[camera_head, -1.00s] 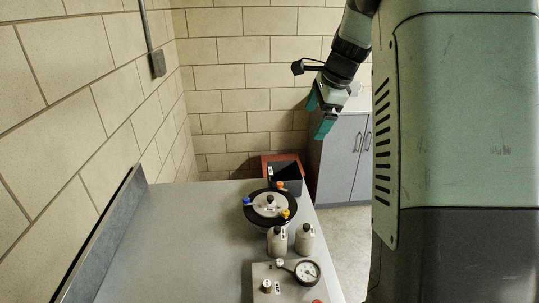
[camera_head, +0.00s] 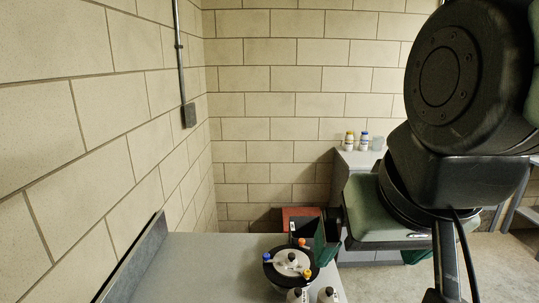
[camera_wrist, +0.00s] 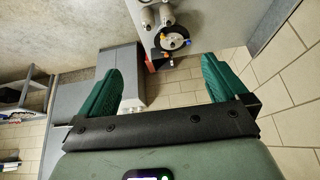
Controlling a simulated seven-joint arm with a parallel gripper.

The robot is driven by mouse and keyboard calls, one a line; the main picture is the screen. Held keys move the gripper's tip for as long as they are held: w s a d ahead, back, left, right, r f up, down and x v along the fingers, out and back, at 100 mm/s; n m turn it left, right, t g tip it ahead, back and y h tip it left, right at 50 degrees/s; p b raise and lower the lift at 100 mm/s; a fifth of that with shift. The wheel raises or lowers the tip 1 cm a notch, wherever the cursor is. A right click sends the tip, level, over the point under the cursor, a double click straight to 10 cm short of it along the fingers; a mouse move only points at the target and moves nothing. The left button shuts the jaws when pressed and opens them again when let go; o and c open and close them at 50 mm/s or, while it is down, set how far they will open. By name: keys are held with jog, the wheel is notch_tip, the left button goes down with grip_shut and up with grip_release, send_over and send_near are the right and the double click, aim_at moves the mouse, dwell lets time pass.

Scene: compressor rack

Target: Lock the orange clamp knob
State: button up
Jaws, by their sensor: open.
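A round black-rimmed pot with a pale lid (camera_head: 290,263) stands on the grey bench, its front partly hidden by bottles. On its rim are an orange knob at the back (camera_head: 302,243), a yellow-orange knob at the right front (camera_head: 307,273) and a blue knob at the left (camera_head: 266,257). The pot also shows small at the top of the wrist view (camera_wrist: 173,38); its knobs are too small there to judge their setting. My gripper (camera_wrist: 161,70) is open and empty, with green fingers wide apart. It is clear of the pot, on its right side in the head view.
A dark bin and a red box (camera_head: 299,212) stand behind the pot, partly hidden by a green finger. A grey cabinet (camera_head: 352,162) with small bottles is at the back. The bench's left part (camera_head: 205,270) is clear.

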jog(key=shift+s+f, duration=0.15)
jog(key=shift+s, duration=0.1)
jog(key=shift+c, duration=1.1)
jog(key=w, duration=0.1)
jog(key=w+r, duration=0.1)
jog(key=w+a, duration=0.1)
jog(key=shift+w+r+n, duration=0.1)
jog(key=shift+r+n, duration=0.05)
jog(key=shift+n, duration=0.25)
jog(key=c, duration=0.5)
jog(key=shift+n+g, duration=0.5)
jog(key=shift+n, duration=0.3)
jog(key=w, duration=0.7)
jog(key=shift+a+r, duration=0.3)
jog(key=shift+r, duration=0.05)
jog(key=shift+c, duration=0.7)
jog(key=n+g+y, duration=0.2)
jog(key=n+y, duration=0.1)
jog(key=n, duration=0.4)
send_over(302, 240)
jog(key=s+d, duration=0.3)
jog(key=d, duration=0.1)
notch_tip(302, 240, down, 28)
jog(key=x, duration=1)
jog(key=shift+a+f, duration=0.2)
jog(key=shift+a, duration=0.1)
